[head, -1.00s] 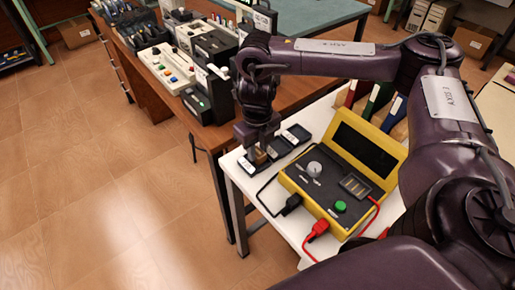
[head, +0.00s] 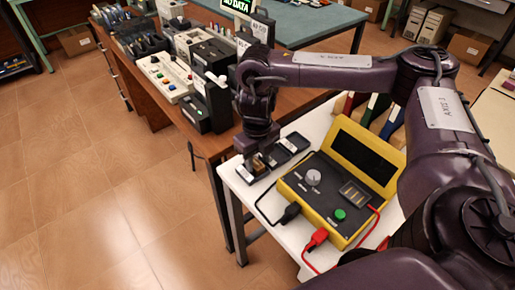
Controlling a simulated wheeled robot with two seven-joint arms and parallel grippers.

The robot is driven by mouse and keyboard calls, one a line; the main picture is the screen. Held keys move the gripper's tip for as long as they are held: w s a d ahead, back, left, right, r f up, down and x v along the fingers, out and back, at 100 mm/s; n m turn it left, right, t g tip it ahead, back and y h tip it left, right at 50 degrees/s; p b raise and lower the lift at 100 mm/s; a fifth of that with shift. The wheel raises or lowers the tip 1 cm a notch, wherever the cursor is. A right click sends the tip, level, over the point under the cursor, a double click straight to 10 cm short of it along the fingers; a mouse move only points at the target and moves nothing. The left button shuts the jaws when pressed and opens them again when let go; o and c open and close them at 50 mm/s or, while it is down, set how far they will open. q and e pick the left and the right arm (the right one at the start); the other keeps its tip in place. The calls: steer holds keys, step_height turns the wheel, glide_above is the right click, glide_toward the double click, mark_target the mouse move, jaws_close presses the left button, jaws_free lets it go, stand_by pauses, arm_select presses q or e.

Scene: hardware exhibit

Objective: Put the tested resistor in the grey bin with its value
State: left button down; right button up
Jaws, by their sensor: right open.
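My right gripper (head: 256,162) is open and points down at the nearest of a row of small dark bins. This nearest bin (head: 245,174) is partly hidden by the gripper. Two more bins, a middle one (head: 277,157) and a far one (head: 295,142), stand beside it on the white table. Any value labels are too small to read. A small brownish patch shows at the fingertips; I cannot tell whether it is the resistor. The yellow tester (head: 330,190) stands open with a knob, a green button and a dark lid panel. My left gripper is not in view.
A black lead and a red lead (head: 317,237) with clips run from the tester over the white table (head: 287,241). Coloured binders (head: 378,111) stand behind the tester. A brown bench (head: 215,143) with devices stands beyond. Floor at left is clear.

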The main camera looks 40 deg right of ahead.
mark_target(256, 163)
step_height(256, 163, up, 13)
steer(key=p, duration=0.5)
steer(key=shift+a+r, duration=0.15)
steer(key=shift+a, duration=0.15)
